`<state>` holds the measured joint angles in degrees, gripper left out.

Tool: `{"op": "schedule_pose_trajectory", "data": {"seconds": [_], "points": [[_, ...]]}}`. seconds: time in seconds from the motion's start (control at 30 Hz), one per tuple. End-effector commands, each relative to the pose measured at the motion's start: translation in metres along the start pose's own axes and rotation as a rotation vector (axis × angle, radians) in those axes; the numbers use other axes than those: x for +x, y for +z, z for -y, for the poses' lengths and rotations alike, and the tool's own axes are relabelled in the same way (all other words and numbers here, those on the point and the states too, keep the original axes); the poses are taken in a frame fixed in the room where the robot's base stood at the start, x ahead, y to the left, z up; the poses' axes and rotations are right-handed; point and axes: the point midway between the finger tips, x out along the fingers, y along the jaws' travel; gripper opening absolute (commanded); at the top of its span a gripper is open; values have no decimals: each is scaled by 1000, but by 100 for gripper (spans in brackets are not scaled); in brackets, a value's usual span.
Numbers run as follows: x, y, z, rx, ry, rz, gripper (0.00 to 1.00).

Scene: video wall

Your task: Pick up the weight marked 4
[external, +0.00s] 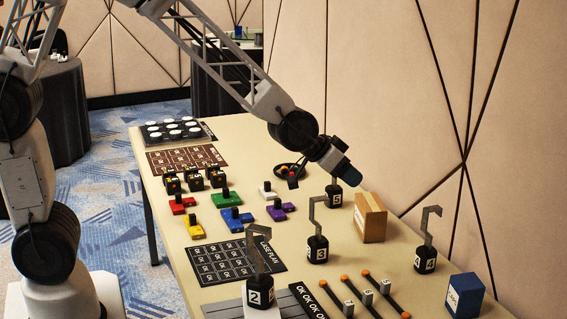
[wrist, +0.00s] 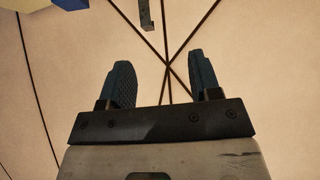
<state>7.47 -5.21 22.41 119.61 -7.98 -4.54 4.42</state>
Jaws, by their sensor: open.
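The weight marked 4 (external: 425,260) is a small black block with a white label and a tall grey hook. It stands upright at the right side of the table in the external view. My gripper (external: 349,175) is up and to the left of it, above the far part of the table, apart from it. In the wrist view my gripper (wrist: 163,75) shows two separated dark fingers, open and empty, facing the panelled wall. A grey hook end (wrist: 146,16) shows at the top edge there; its base is out of frame, so its number cannot be read.
A blue box (external: 465,294) stands right of weight 4, a tan box (external: 370,217) left of it. Weights 5 (external: 334,197), 3 (external: 317,250) and 2 (external: 261,294) stand upright. Sliders (external: 368,292) lie in front. The wall (external: 440,90) rises behind the table.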

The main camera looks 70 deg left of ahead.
Motion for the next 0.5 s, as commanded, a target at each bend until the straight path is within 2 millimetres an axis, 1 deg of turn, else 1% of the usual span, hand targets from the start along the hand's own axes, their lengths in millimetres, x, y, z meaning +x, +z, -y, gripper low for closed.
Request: {"op": "schedule_pose_trajectory", "data": {"seconds": [0.03,0.1,0.27,0.3,0.5], "points": [[17,0,-3,1,0,-17,57],[38,-2,-6,1,-3,-47,57],[84,-3,-15,4,-8,-115,57],[96,-2,-17,6,-10,-132,57],[152,4,-27,10,-21,-220,57]]}}
